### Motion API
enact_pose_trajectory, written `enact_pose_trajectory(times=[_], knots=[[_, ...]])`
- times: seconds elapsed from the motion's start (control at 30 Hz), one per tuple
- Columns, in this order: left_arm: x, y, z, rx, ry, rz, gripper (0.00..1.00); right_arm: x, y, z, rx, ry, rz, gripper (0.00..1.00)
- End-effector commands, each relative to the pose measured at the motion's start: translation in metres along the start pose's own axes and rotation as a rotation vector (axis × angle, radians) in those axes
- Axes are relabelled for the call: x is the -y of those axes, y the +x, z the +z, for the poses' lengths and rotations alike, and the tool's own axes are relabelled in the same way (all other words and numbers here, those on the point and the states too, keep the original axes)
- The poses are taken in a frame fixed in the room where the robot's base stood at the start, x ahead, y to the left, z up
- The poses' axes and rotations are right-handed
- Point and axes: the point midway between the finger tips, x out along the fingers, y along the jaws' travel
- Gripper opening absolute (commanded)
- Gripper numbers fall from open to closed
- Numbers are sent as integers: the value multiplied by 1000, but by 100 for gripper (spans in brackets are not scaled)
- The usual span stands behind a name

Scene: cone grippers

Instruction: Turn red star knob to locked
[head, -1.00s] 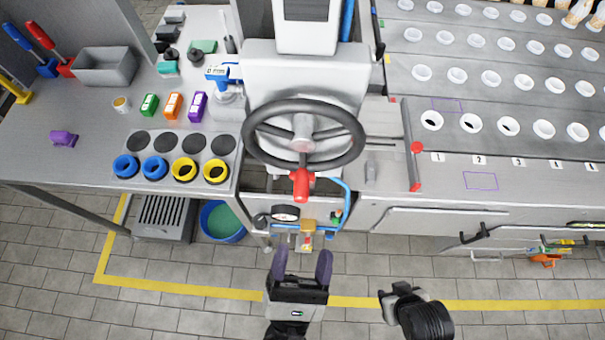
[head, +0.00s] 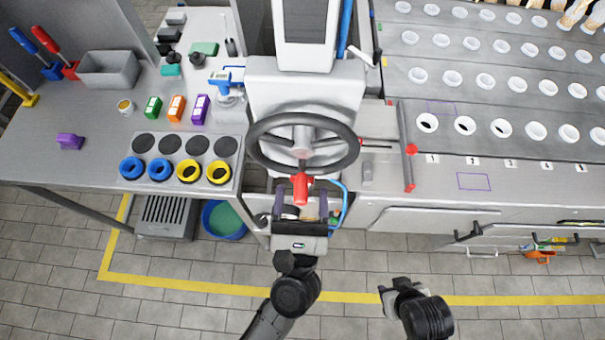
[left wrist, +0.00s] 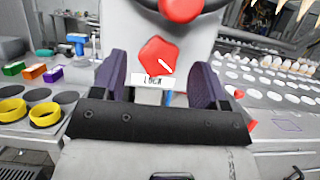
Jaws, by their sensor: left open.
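The red star knob (left wrist: 156,56) faces me in the left wrist view, on a pale housing. A white mark on it slants down to the right. A white label (left wrist: 154,81) reading LOCK sits just below it. My left gripper (head: 300,212) is open, below the steering wheel in the head view. Its two purple fingers stand left and right of the knob in the left wrist view (left wrist: 163,78), with a gap on both sides; I cannot tell how deep they reach.
A red-ended lever (head: 409,170) stands farther right. The floor in front is clear.

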Motion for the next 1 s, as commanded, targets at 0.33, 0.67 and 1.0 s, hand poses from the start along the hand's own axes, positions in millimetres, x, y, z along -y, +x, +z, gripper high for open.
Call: enact_pose_trajectory(times=[0.33,0.67,1.0], knots=[[0,27,0,1,1,0,67,2,-7,-3,-1,7,-5,49],[0,28,0,0,0,0,67,3,-8,-3,-2,11,-9,49],[0,28,0,0,0,0,36,3,-8,-3,-2,10,-8,49]])
